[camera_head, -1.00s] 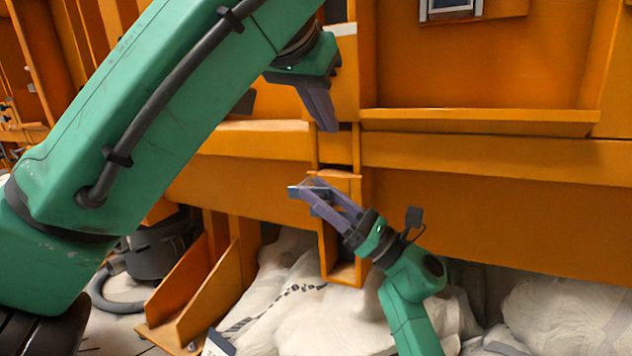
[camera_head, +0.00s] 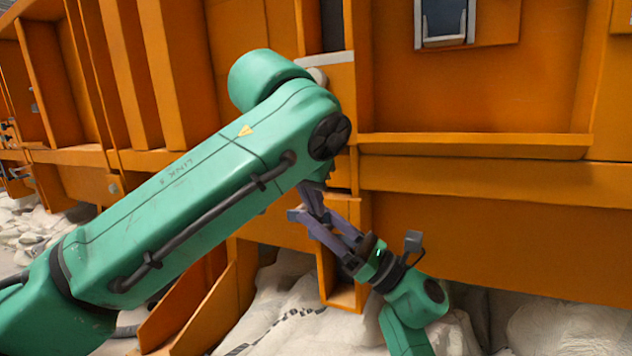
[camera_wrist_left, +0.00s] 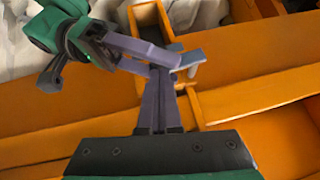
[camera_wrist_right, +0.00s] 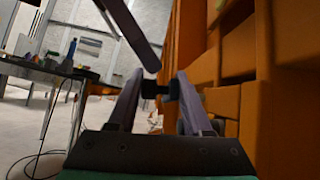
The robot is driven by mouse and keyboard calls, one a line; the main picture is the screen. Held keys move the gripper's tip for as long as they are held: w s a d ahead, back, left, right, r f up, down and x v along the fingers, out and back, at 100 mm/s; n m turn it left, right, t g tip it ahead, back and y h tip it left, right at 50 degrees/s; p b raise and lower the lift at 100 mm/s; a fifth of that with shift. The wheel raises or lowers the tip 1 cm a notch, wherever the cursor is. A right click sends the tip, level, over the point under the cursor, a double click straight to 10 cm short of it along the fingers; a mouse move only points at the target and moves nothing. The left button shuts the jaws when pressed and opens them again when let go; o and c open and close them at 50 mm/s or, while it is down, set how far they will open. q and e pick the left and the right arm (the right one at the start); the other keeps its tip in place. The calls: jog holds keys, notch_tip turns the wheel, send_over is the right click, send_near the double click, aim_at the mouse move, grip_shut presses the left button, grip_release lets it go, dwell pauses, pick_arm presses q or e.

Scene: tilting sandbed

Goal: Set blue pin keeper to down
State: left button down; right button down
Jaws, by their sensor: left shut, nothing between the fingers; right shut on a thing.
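My right gripper (camera_head: 298,215) comes up from below at an orange upright box on the orange frame. In the right wrist view, its fingertips (camera_wrist_right: 161,88) are shut on a small dark piece (camera_wrist_right: 155,90). In the left wrist view a blue-grey bar (camera_wrist_left: 189,60), which looks like the pin keeper, sticks out at those fingertips; its exact tilt is hard to tell. My left gripper (camera_wrist_left: 160,78) is shut and empty, its fingertips close to the right fingers and the bar; I cannot tell whether they touch. In the head view my left arm partly hides this spot.
The orange box (camera_head: 345,298) is open at its front, below the grippers. An orange ledge (camera_head: 470,146) runs to the right. Pale sacks or rubble (camera_head: 540,320) lie below. In the right wrist view a table (camera_wrist_right: 45,70) stands off to the left.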

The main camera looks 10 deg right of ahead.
pick_arm(q)
jog(key=shift+f, duration=0.25)
pick_arm(e)
jog(key=shift+s+a+f+g, duration=0.1)
jog(key=shift+s+a+g, duration=0.2)
jog(key=shift+g, duration=0.1)
pick_arm(q)
jog(key=shift+s+d+f, duration=0.1)
jog(key=shift+d+f, duration=0.05)
jog(key=shift+f, duration=0.65)
pick_arm(e)
jog(key=shift+n, duration=0.3)
jog(key=c, duration=0.5)
grip_release()
jog(key=shift+s+r, duration=0.1)
jog(key=shift+r, duration=0.1)
pick_arm(q)
jog(key=shift+s+a+r, duration=0.1)
jog(key=shift+a+r, duration=0.1)
jog(key=shift+r, duration=0.1)
pick_arm(e)
jog(key=shift+d, duration=0.15)
